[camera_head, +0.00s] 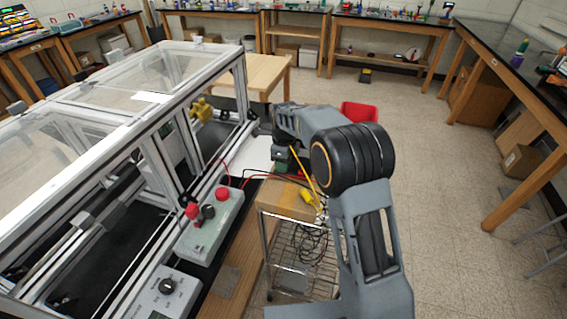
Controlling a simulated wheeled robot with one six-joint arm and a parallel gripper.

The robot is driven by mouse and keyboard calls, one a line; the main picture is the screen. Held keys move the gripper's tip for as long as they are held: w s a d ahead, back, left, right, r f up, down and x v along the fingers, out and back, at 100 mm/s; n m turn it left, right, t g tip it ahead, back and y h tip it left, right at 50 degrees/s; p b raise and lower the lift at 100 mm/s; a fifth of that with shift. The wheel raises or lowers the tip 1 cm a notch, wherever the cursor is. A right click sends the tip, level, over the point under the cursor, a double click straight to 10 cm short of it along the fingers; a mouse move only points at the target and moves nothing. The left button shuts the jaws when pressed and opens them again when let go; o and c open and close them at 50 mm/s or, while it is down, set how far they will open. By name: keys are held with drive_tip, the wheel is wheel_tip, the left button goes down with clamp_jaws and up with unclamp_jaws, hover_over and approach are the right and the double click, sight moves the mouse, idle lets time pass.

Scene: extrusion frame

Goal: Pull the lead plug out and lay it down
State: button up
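A grey-green terminal box (210,236) stands beside the framed enclosure. On its top are a red post (192,212), a black post (208,212) and a separate red plug or cap (222,194). A thin red lead (228,172) rises near the red plug. More red and black leads run right towards the wooden stand. I cannot tell which of these is the lead plug. My arm reaches in from the right, above and behind the box. The dark end of my gripper (261,130) is partly hidden by my arm, apart from the posts; its fingers cannot be made out.
The clear-panelled extrusion frame (150,125) fills the left. A control box with a dial (165,298) sits in front. A wooden-topped wire cart (287,201) holds a yellow-handled item (308,197). A red bin (359,112) stands behind my arm.

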clamp_jaws()
drive_tip(key=shift+r, duration=0.25)
drive_tip(key=shift+r+p, duration=2.35)
drive_tip(key=shift+r, duration=0.45)
